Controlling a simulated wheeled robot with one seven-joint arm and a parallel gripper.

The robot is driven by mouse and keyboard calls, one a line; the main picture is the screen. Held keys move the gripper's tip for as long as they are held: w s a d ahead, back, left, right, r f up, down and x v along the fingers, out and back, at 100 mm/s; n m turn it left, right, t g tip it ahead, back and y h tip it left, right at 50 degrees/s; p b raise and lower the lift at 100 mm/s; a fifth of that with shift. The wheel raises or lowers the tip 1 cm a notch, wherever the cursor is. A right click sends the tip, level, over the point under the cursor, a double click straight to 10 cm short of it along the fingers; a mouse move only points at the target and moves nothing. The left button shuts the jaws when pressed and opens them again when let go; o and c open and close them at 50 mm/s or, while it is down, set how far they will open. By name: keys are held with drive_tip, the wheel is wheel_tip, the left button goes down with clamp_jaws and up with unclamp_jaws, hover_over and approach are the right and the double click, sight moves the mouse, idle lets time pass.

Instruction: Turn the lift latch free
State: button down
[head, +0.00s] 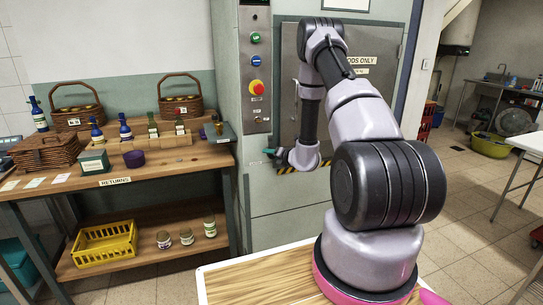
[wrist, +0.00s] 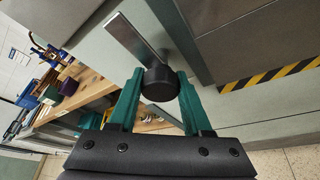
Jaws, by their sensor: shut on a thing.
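The lift latch is a flat grey metal bar (wrist: 136,37) with a round black knob (wrist: 159,84) at its lower end in the wrist view. The bar slants from upper left down to the knob, in front of the pale lift front. My gripper (wrist: 160,78) has teal fingers, one on each side of the knob, and is shut on it. In the head view my gripper (head: 271,153) is at the lift front, just left of the lift door (head: 289,106). The latch cannot be made out there.
A control panel (head: 256,70) with buttons is on the lift front above my gripper. A wooden returns bench (head: 135,176) with baskets, bottles and a yellow crate (head: 104,243) stands at left. A wooden-topped table (head: 260,284) is in front. Floor at right is mostly open.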

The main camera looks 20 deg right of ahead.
drive_tip(key=shift+c, duration=1.7)
unclamp_jaws()
drive_tip(key=v, duration=1.1)
